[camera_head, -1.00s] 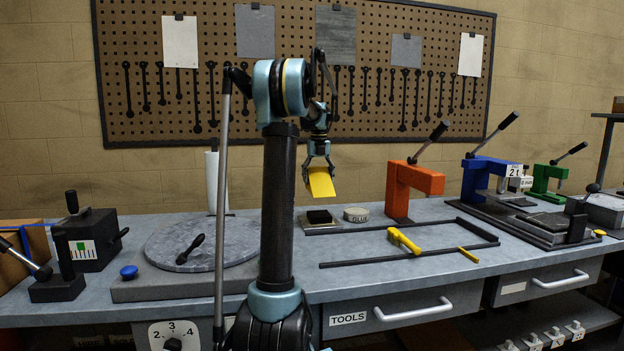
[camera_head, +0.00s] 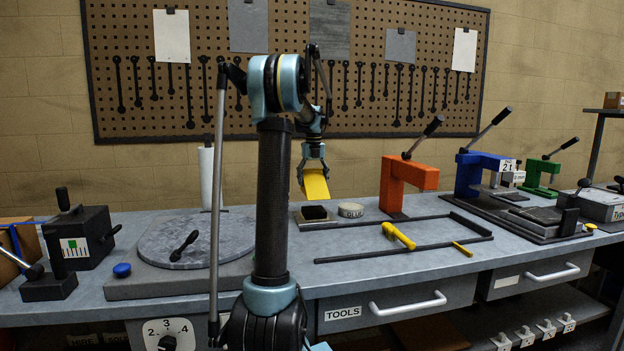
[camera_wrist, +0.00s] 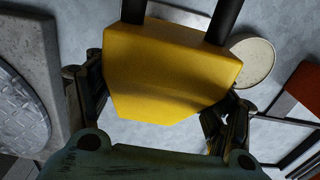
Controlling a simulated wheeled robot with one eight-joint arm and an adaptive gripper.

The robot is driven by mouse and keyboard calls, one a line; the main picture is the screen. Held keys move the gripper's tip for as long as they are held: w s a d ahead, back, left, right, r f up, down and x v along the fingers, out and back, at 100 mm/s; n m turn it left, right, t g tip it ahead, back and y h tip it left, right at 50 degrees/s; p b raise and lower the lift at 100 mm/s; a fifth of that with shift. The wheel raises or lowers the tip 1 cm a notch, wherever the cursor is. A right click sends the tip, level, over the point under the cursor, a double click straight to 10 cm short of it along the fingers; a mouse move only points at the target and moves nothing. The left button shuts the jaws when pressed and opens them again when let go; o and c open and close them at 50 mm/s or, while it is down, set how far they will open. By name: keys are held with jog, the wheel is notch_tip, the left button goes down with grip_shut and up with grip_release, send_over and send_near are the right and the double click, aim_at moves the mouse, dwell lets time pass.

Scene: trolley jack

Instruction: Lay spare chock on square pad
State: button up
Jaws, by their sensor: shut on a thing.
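The yellow chock (camera_head: 315,186) hangs in my gripper (camera_head: 313,168), tilted, above the back of the bench. In the wrist view the chock (camera_wrist: 170,75) fills the middle, with gripper fingers at its left and right sides. My gripper is shut on it. A small black square pad (camera_head: 314,212) lies on a grey plate at the back of the bench, just below the chock in the head view, with a visible gap between them. I cannot tell whether the chock is straight over the pad. In the wrist view the chock hides much of what is below.
A round glue tin (camera_head: 351,210) stands right of the pad; it also shows in the wrist view (camera_wrist: 252,60). An orange press (camera_head: 408,180) stands further right. A round turntable (camera_head: 165,250) is at left. A dark frame with a yellow-handled tool (camera_head: 398,236) lies in front.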

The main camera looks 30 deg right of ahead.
jog(key=shift+f, duration=3.25)
jog(key=shift+f, duration=0.15)
jog(key=o, duration=1.7)
jog(key=shift+o, duration=0.2)
notch_tip(320, 180, up, 12)
jog(key=shift+f, duration=0.1)
